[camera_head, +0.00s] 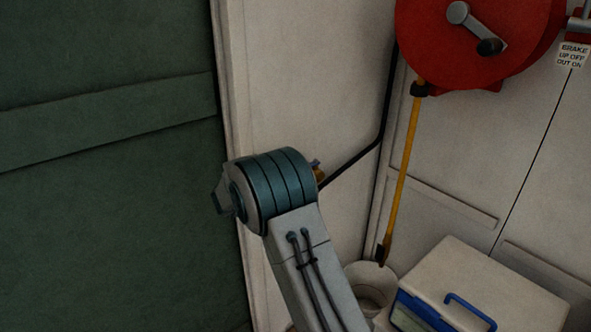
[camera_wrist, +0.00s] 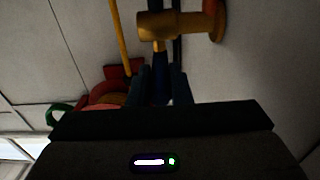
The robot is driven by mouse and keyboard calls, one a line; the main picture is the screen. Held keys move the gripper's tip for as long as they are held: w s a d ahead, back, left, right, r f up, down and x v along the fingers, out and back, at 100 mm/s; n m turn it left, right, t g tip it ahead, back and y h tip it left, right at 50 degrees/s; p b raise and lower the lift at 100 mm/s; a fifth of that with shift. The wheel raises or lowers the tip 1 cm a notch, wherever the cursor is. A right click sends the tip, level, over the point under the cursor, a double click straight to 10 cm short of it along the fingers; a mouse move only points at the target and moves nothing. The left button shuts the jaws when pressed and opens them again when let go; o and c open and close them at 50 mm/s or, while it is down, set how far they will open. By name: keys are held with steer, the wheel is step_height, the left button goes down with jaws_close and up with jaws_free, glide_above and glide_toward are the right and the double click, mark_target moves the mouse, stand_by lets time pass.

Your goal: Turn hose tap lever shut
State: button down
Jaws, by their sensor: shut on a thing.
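The brass tap (camera_wrist: 165,27) shows at the top of the wrist view, fixed to the pale wall by a round flange at its right. A dark blue lever (camera_wrist: 161,66) runs down from the tap body between the fingers of my gripper (camera_wrist: 158,84). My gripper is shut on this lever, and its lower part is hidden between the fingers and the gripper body. In the head view only a small brass bit of the tap (camera_head: 319,174) shows past my arm's teal joint. That joint hides my fingers and the lever there.
A red hose reel (camera_head: 470,55) hangs on the wall at upper right, with a yellow hose (camera_head: 403,170) hanging into a white bucket (camera_head: 371,273). A black pipe (camera_head: 362,155) runs along the corner. A pale box (camera_head: 490,280) with a blue handle stands at lower right. A green panel (camera_head: 105,190) fills the left.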

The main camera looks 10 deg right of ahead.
steer(key=shift+r, duration=0.1)
stand_by(0.3)
steer(key=c, duration=1.3)
jaws_free()
steer(key=b+v, duration=0.2)
steer(key=v, duration=1.1)
steer(key=shift+a, duration=0.4)
